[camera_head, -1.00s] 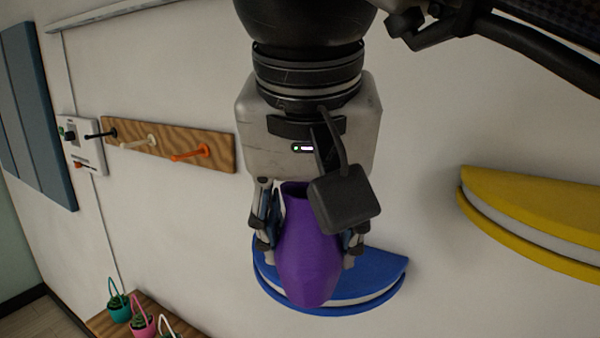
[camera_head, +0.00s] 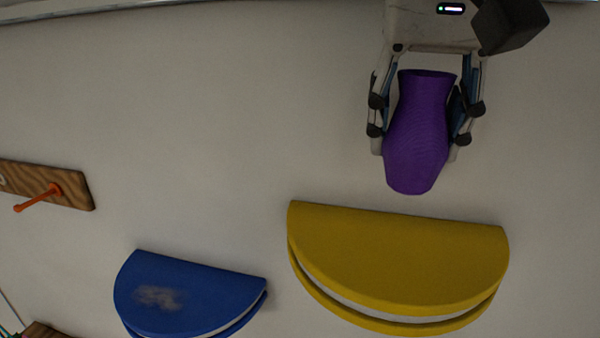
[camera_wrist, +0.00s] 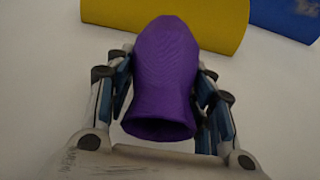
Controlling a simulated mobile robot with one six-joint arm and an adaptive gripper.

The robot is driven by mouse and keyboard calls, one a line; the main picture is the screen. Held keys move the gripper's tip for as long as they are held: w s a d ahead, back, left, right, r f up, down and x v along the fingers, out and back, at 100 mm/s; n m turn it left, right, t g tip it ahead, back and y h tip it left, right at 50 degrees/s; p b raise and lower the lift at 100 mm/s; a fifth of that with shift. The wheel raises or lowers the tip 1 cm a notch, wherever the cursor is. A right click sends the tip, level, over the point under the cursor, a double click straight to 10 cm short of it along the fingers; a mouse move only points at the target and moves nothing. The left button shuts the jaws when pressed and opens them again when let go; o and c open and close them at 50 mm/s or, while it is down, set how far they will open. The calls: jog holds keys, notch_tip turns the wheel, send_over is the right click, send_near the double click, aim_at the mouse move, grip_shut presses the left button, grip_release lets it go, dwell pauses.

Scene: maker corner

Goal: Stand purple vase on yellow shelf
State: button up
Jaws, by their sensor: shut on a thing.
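The purple vase (camera_head: 416,140) is held upright with its open mouth up, slightly tilted in the head view. My gripper (camera_head: 421,125) is shut on it, one finger on each side of its body. The yellow shelf (camera_head: 400,255) is a half-round shelf on the wall, and its top is bare. The vase appears above the shelf's back part with a gap in the picture; it is not touching it. In the wrist view the vase (camera_wrist: 165,75) fills the middle between the fingers, with the yellow shelf (camera_wrist: 215,20) beyond it.
A blue half-round shelf (camera_head: 185,292) is to the left of the yellow one and lower; its top is empty with a greyish smudge. A wooden peg rail (camera_head: 70,187) with an orange peg is on the wall at far left. The wall around the vase is clear.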

aim_at(422, 125)
jog(key=f, duration=0.3)
jog(key=shift+a+f+b, duration=0.15)
jog(key=shift+a+b, duration=0.05)
jog(key=shift+b, duration=0.2)
jog(key=shift+d+f+b, duration=0.1)
jog(key=shift+f+b, duration=0.35)
jog(key=shift+f, duration=1.85)
jog(key=shift+f, duration=0.1)
jog(key=o, duration=1.1)
jog(key=shift+c, duration=0.2)
jog(key=p+v, duration=0.3)
jog(key=v, duration=0.9)
